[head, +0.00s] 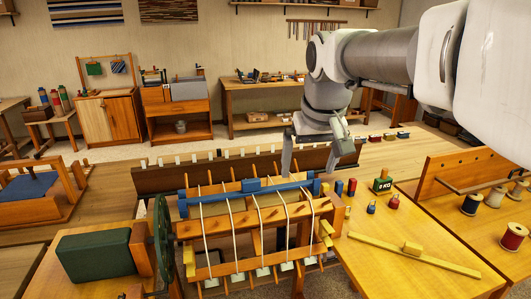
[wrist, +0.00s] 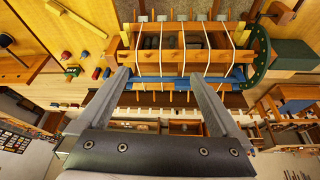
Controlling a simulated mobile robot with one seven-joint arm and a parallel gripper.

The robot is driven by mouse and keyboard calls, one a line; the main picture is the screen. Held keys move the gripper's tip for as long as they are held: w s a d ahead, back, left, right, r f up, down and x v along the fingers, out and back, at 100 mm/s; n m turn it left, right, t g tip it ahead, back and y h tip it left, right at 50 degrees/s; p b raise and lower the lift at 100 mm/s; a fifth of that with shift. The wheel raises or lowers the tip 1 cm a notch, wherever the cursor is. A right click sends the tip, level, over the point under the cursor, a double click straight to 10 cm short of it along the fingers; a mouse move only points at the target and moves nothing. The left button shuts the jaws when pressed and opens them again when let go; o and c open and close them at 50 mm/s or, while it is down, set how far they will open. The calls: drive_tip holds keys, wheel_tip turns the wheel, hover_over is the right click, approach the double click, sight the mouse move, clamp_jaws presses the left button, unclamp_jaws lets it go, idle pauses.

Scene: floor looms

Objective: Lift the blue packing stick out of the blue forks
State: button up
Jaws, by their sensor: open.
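The blue packing stick (head: 225,194) lies across the loom frame, with a raised blue block (head: 250,185) at its middle. Its ends rest at the blue forks, one at the left (head: 182,204) and one at the right (head: 316,186). My gripper (head: 314,160) is open and empty, above and behind the stick towards its right end. In the wrist view, the stick (wrist: 162,79) runs crosswise between the open fingers of my gripper (wrist: 158,74). The fingers hide parts of the stick there, and I cannot tell how deep the ends sit in the forks.
White cords and thin wooden rods cross the loom (head: 215,270). A green wheel (head: 161,245) and green box (head: 97,254) stand at its left. A green weight (head: 382,182), small coloured pegs and a yellow bar (head: 412,252) lie on the right table.

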drive_tip(key=w+a+r+n+p, duration=0.15)
drive_tip(key=w+a, duration=0.35)
drive_tip(key=w, duration=0.6)
drive_tip(key=g+p, duration=0.1)
drive_tip(key=p, duration=0.3)
approach(251, 180)
drive_tip(key=shift+g, duration=0.3)
drive_tip(key=x, duration=0.4)
drive_tip(key=shift+w+d+f+p, duration=0.25)
drive_tip(key=shift+w+f+p, duration=0.1)
drive_tip(key=shift+w, duration=0.1)
drive_tip(key=shift+a+p+x, duration=0.15)
drive_tip(key=shift+p+x, duration=0.25)
drive_tip(key=shift+x, duration=0.9)
drive_tip(key=shift+a+p+x, duration=0.1)
drive_tip(key=shift+p+x, duration=0.25)
drive_tip(key=shift+x, duration=0.95)
drive_tip(key=shift+s, duration=0.1)
drive_tip(key=shift+c, duration=0.2)
drive_tip(key=c, duration=1.3)
drive_tip(key=shift+r, duration=0.1)
